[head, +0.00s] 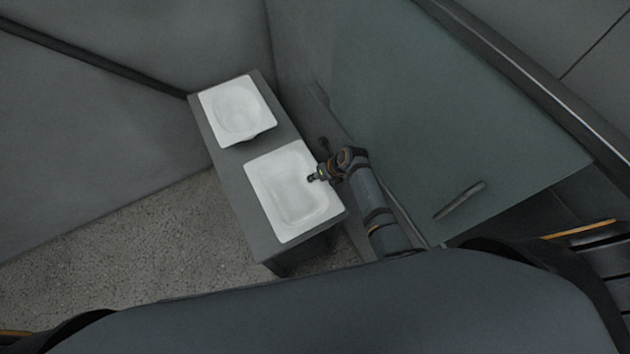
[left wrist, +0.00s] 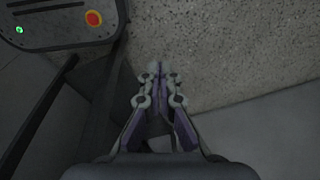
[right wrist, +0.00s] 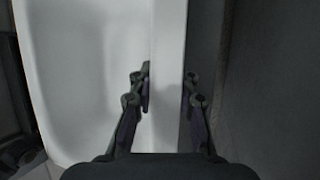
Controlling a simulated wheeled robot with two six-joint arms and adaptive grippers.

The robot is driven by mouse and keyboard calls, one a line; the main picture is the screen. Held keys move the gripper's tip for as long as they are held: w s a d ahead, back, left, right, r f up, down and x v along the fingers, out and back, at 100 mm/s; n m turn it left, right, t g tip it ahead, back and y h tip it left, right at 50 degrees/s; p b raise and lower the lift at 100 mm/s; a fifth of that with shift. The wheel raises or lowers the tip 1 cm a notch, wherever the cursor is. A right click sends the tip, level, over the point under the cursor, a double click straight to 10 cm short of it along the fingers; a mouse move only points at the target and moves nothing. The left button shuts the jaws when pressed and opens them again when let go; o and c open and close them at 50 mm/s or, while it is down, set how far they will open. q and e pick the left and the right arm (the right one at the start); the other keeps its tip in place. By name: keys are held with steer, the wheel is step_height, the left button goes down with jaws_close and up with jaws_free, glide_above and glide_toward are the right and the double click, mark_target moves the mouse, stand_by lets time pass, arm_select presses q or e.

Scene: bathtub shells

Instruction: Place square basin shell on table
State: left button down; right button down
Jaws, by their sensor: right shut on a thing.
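The square basin shell (head: 265,205) is white with a rounded rectangular hollow. In the head view it lies over the near half of the long grey table (head: 223,160); whether it rests fully on the surface is unclear. My right gripper (head: 316,177) reaches its right rim. In the right wrist view the gripper (right wrist: 168,85) has one finger inside the hollow and one outside, shut on the white rim (right wrist: 170,40). My left gripper (left wrist: 161,78) shows only in the left wrist view, with its fingers together and nothing between them, over the floor.
A second white basin with a round hollow (head: 237,108) sits on the table's far half. A greenish glass panel (head: 440,110) with a handle (head: 459,200) stands right of the table. Speckled floor (head: 130,245) is open on the left.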

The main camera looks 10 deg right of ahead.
steer(key=shift+s+r, duration=0.1)
steer(key=shift+s, duration=0.15)
steer(key=c, duration=1.6)
jaws_free()
steer(key=o, duration=0.5)
steer(key=shift+c, duration=0.2)
steer(key=shift+r, duration=0.2)
arm_select(q)
steer(key=shift+s+r+p, duration=0.2)
steer(key=shift+s+p, duration=0.05)
steer(key=shift+s, duration=0.35)
steer(key=shift+s+r+p, duration=0.15)
steer(key=shift+s+p, duration=0.1)
steer(key=shift+s, duration=0.35)
arm_select(e)
steer(key=v, duration=1.1)
steer(key=shift+d+r, duration=0.15)
steer(key=shift+r, duration=0.1)
steer(key=shift+s, duration=0.15)
